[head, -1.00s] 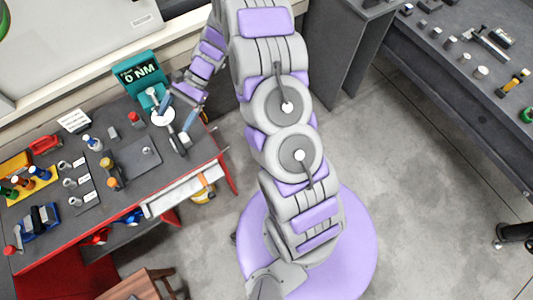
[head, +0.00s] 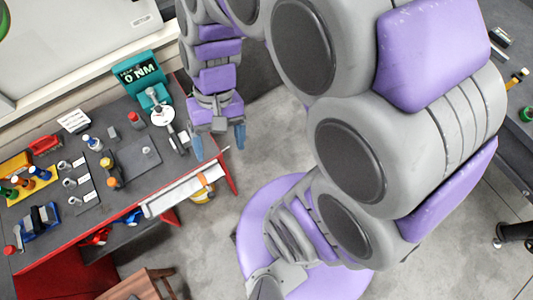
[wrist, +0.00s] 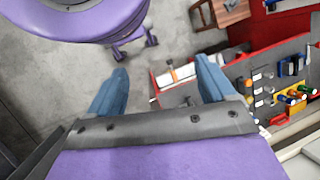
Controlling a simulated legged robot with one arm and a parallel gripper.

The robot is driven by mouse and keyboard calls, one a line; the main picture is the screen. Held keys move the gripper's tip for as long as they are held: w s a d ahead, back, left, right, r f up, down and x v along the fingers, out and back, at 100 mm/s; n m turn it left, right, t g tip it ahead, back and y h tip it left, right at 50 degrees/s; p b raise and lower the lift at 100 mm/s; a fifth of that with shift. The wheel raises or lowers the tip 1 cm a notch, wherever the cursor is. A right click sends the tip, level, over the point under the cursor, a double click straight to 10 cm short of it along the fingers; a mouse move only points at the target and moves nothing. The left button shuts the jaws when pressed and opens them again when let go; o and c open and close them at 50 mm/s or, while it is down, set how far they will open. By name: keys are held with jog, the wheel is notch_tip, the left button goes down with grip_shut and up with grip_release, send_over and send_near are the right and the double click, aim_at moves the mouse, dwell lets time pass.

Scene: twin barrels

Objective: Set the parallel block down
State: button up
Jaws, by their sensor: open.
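My gripper (head: 218,145) is open and empty, with its two blue fingers apart. In the head view it hangs beside the right edge of the red-edged workbench (head: 225,172). In the wrist view my gripper (wrist: 162,75) has nothing between its fingers, and the floor and bench edge show beyond them. I cannot tell for sure which item is the parallel block. A small grey block (head: 113,132) stands on the bench top, and a slim grey-and-dark piece (head: 175,142) lies near the right edge, close to the torque tester.
A dark plate (head: 138,160) and several small tools crowd the bench. A wooden stool (head: 140,285) stands in front.

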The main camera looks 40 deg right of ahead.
jog(key=s+d+r+n+t+h, duration=0.1)
jog(key=s+d+n+h, duration=0.1)
jog(key=s+d, duration=0.3)
jog(key=s+h, duration=0.1)
jog(key=s, duration=0.3)
jog(key=shift+d+r+t, duration=0.15)
jog(key=shift+d+t, duration=0.15)
jog(key=shift+d, duration=0.05)
jog(key=shift+f, duration=0.2)
jog(key=shift+c, duration=0.4)
dwell(0.3)
